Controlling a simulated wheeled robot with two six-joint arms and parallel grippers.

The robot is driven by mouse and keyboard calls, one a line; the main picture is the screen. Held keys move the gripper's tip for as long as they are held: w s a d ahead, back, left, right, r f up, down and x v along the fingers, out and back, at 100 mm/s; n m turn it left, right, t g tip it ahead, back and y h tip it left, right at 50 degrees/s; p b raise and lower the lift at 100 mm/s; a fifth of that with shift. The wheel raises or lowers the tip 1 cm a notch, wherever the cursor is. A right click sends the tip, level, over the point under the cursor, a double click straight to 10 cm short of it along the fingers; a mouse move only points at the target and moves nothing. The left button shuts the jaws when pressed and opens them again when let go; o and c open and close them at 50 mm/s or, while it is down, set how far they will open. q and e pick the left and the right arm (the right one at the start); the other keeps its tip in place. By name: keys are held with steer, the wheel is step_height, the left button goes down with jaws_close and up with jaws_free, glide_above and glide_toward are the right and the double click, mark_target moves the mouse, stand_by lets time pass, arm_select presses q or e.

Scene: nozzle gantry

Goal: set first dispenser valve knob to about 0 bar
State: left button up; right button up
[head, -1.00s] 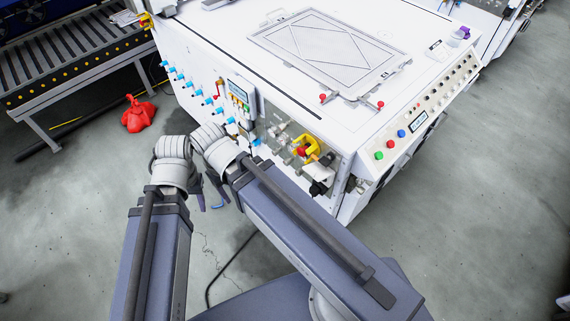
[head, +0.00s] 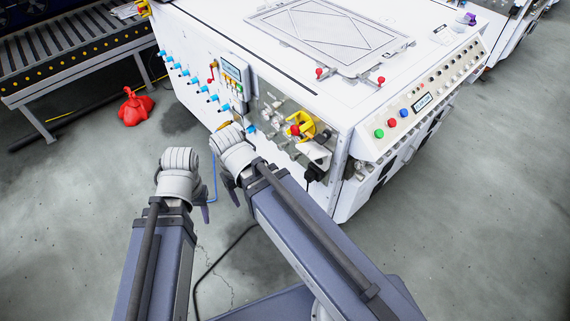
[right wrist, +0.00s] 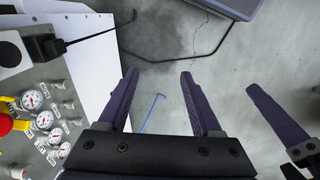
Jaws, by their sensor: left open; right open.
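The white machine (head: 330,82) has a side panel with several gauges (right wrist: 42,119) and small pale knobs (right wrist: 56,84), seen at the left of the right wrist view. A row of blue-tipped fittings (head: 193,80) runs along the same side in the head view. I cannot tell which knob is the first dispenser valve. My right gripper (right wrist: 158,76) is open and empty, over the floor and apart from the panel. My left gripper (head: 205,212) is open, beside the right one and away from the panel; it is partly hidden behind its wrist.
A yellow and red rotary switch (head: 301,125) and a black plug (head: 314,172) with a cable stick out near the panel's corner. A red object (head: 134,107) lies on the floor by a roller conveyor (head: 78,50).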

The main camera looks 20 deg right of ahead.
steer(key=w+d+f+m+h+b, duration=0.15)
steer(key=d+f+b, duration=0.25)
steer(key=f+b, duration=0.75)
steer(key=w+d+f+m+t+b, duration=0.1)
steer(key=w+d+f+m+b, duration=0.2)
steer(key=f+b, duration=0.85)
steer(key=w+d+f+h+b, duration=0.15)
steer(key=d+f+b, duration=0.35)
steer(key=f+b, duration=0.6)
steer(key=m+t+h, duration=0.5)
steer(key=m+h, duration=0.4)
steer(key=h, duration=0.4)
glide_toward(281, 146)
steer(key=w+d+f, duration=0.1)
steer(key=d, duration=0.1)
steer(key=shift+w+a+f+b, duration=0.1)
steer(key=shift+w+f+b, duration=0.1)
steer(key=shift+b, duration=0.15)
